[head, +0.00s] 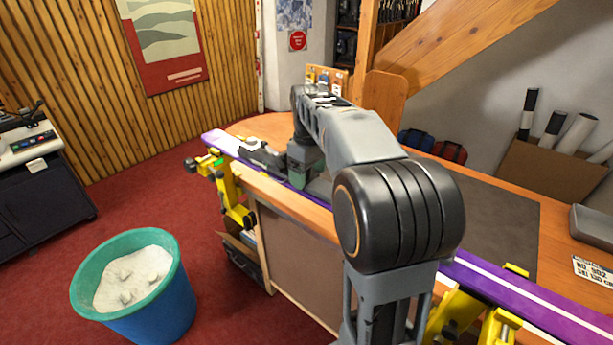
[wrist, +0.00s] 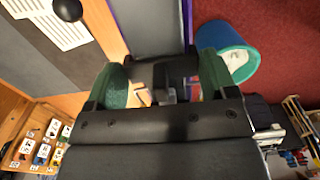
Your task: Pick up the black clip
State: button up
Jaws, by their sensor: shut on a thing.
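In the wrist view, a dark, blocky thing that looks like the black clip (wrist: 176,72) sits between the green pads of my gripper (wrist: 165,80), which is shut on it. The gripper body hides its lower part. In the head view my gripper (head: 305,172) is low over the purple ski (head: 530,303) at the bench's left edge. My arm hides much of the ski there, and I cannot make out the clip in that view.
A grey and black binding (head: 262,154) sits on the ski, left of my gripper. Yellow vises (head: 232,195) hold the ski along the bench edge. A teal and blue bin (head: 165,315) stands on the red floor. A dark mat (head: 495,225) lies bare on the bench.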

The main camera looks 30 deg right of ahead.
jog(key=shift+r, duration=0.45)
notch_tip(320, 180, up, 2)
jog(key=shift+r, duration=0.1)
jog(key=s+d+r+p, duration=0.1)
jog(key=s+r+p, duration=0.3)
jog(key=s+r, duration=1)
notch_tip(320, 180, up, 2)
jog(key=shift+d, duration=0.15)
dwell(0.4)
jog(key=shift+f, duration=0.15)
